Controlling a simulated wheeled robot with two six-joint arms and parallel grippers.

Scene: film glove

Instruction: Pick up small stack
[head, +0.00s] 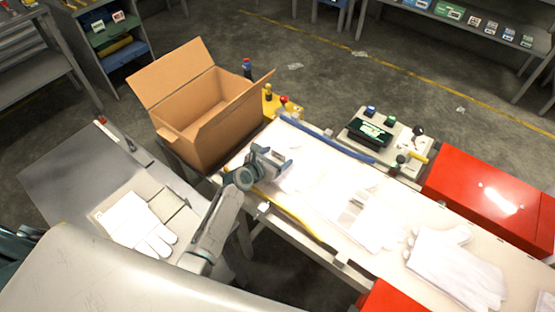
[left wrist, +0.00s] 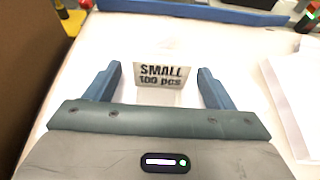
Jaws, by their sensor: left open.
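A label card reading "SMALL 100 pcs" (left wrist: 162,76) stands up in the left wrist view, with pale white material below it. My left gripper (left wrist: 158,72) is open, with one blue finger on each side of the card. No contact between fingers and card can be made out. In the head view the left gripper (head: 277,158) is over the far left end of the white table, next to pale white material (head: 298,177) that is hard to tell from the tabletop. The gripper partly hides this spot. My right gripper is not in view.
An open cardboard box (head: 205,130) stands left of the table. More white gloves lie mid-table (head: 372,225) and to the right (head: 455,268). Another glove pile (head: 135,220) lies at left. A blue bar (head: 325,138) runs along the far edge; a red box (head: 490,195) stands at right.

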